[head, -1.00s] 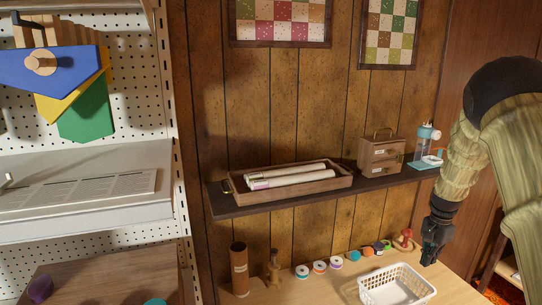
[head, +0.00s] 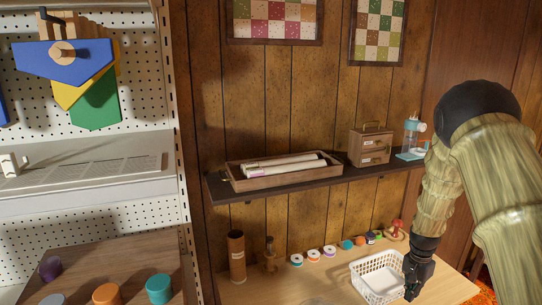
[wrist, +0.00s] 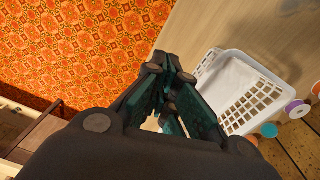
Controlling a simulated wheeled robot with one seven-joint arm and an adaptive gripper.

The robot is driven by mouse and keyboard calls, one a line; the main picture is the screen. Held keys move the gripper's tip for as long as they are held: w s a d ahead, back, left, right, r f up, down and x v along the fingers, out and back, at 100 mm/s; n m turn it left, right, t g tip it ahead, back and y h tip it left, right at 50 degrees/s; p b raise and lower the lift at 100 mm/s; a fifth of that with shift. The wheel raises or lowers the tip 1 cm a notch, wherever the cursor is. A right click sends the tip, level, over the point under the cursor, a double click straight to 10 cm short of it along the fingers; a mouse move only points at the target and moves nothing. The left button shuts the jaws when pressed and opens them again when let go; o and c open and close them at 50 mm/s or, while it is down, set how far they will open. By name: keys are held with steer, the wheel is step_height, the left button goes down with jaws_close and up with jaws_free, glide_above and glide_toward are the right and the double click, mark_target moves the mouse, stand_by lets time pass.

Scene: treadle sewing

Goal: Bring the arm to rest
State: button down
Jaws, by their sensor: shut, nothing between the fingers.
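My arm comes in from the right in the head view and hangs down, with my gripper (head: 413,288) at its end, low beside the right side of a white basket (head: 362,268). In the wrist view my gripper (wrist: 172,95) points past the table edge toward the patterned floor, and its fingers are closed together with nothing held. The white basket also shows in the wrist view (wrist: 262,92), just right of the fingers. I cannot tell whether the gripper touches it.
Several thread spools, one of them teal (head: 347,245), line the table's back by the wall. A brown cylinder (head: 236,258) stands left. A dark shelf (head: 215,190) overhead carries a tray of rolls (head: 235,182) and a small drawer box (head: 370,147). A pegboard rack (head: 130,200) stands at far left.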

steer(key=s+a+f+n+b, duration=0.25)
steer(key=s+a+f, duration=0.35)
steer(key=s+f, duration=0.55)
steer(key=s+a+f+n+b, duration=0.25)
steer(key=s+a+f, duration=0.35)
steer(key=s+f, duration=0.5)
steer(key=s+a+f+n+b, duration=0.1)
steer(key=s+a+f+n, duration=0.1)
steer(key=s, duration=0.5)
steer(key=s+a+f+n+b, duration=0.1)
steer(key=s+a+f+n, duration=0.1)
steer(key=s+a, duration=0.3)
steer(key=s+a+f+n+b, duration=0.1)
steer(key=s+a, duration=0.3)
steer(key=s, duration=0.5)
steer(key=shift+f+n+y, duration=0.3)
steer(key=shift+f+n, duration=0.3)
steer(key=shift+n, duration=0.1)
